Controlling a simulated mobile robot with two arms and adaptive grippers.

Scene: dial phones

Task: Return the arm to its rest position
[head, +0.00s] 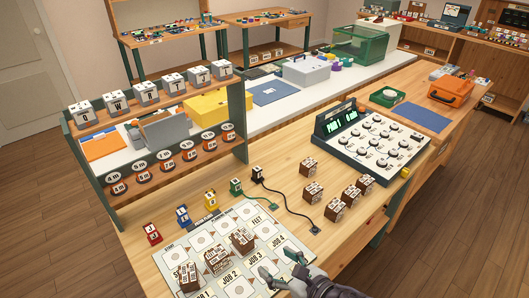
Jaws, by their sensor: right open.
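My right gripper (281,268) is at the bottom middle of the head view, over the front right corner of the printed board (197,240). Its fingers are apart, with nothing seen between them. My left gripper is not in view. A dial console (375,140) with a lit green display (340,122) and several round dials stands at the right of the wooden table (285,160).
Several brown blocks (308,167) stand in front of the console, and more (242,240) sit on the board. Small coloured pieces (153,233) line its back edge. A black cable (290,205) crosses the table. A two-tier rack (160,180) stands at the left.

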